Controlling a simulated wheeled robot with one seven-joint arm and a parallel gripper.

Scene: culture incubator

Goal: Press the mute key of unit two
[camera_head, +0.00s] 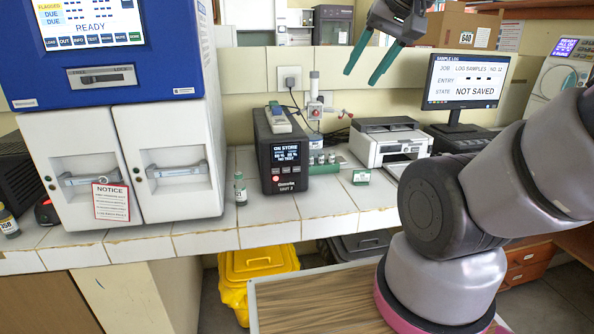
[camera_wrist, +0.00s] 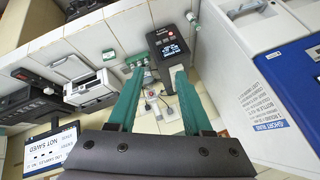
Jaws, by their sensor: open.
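The black box labelled unit 2 (camera_head: 285,155) stands on the white tiled bench, its lit front display facing me. Small keys and a round red mark (camera_head: 276,178) show under the display; I cannot read which key is mute. A small pale device lies on top of the box. My gripper (camera_head: 359,78) is open and empty, high up near the back wall, right of the unit and well apart from it.
A large blue and white analyser (camera_head: 115,60) stands left, with a notice hung on its door. A small vial (camera_head: 240,189) stands left of the unit. A green rack (camera_head: 322,160), a printer (camera_head: 390,143) and a monitor (camera_head: 465,82) stand right. Cables and sockets are behind.

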